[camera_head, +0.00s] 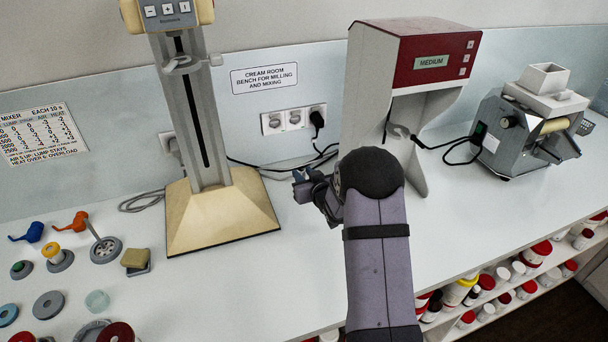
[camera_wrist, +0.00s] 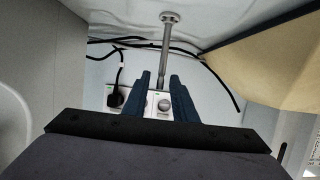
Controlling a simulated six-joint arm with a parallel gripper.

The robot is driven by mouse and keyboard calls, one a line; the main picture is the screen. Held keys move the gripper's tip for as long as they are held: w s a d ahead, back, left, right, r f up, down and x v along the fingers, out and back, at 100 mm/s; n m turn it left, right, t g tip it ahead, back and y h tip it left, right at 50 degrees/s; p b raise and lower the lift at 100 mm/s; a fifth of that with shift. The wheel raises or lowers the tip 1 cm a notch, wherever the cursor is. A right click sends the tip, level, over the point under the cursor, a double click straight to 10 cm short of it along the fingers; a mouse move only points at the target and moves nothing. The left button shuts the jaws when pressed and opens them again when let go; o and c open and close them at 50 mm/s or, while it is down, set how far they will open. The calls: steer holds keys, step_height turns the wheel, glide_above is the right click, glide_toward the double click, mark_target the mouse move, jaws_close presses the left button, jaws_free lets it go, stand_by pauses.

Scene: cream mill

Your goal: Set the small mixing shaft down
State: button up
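The small mixing shaft (camera_wrist: 166,50) is a thin grey metal rod with a small round head that shows against the white bench at the top of the wrist view. The bench is at the top there, so the view looks upside down. My gripper (camera_wrist: 162,78) has two dark blue fingers, one on each side of the rod's other end. A gap shows between the rod and each finger, so the fingers look open around it. In the head view my gripper (camera_head: 302,184) is above the bench, right of the mixer base; the shaft is hidden there.
The cream mixer stand (camera_head: 222,214) is close on the left, the red and grey cabinet (camera_head: 400,105) on the right. Wall sockets (camera_head: 294,119) and black cables lie behind. Several discs and tools (camera_head: 106,249) cover the bench's left end. A mill (camera_head: 525,130) stands far right.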

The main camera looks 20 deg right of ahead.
steer(key=shift+r, duration=0.2)
steer(key=b+v, duration=0.2)
steer(key=v, duration=1)
steer(key=shift+b, duration=0.3)
steer(key=shift+f, duration=0.1)
steer(key=s+a+f+g, duration=0.1)
steer(key=s+f+g, duration=0.1)
steer(key=s, duration=0.2)
steer(key=s+a+f+g, duration=0.2)
steer(key=s+g, duration=0.1)
steer(key=s, duration=0.1)
steer(key=s+a+f+g+h, duration=0.1)
steer(key=s+f+g, duration=0.1)
steer(key=s, duration=0.2)
steer(key=shift+a+f+m, duration=0.25)
steer(key=shift+a+m, duration=0.05)
steer(key=s+a+g, duration=0.2)
steer(key=s, duration=0.4)
steer(key=s+a+f+g, duration=0.1)
steer(key=s+a+g, duration=0.1)
steer(key=s, duration=0.4)
steer(key=s+a+g+y, duration=0.1)
steer(key=s+a+g, duration=0.2)
steer(key=s, duration=0.2)
steer(key=shift+s+a+f, duration=0.1)
steer(key=shift+s+f, duration=0.05)
steer(key=shift+s, duration=0.25)
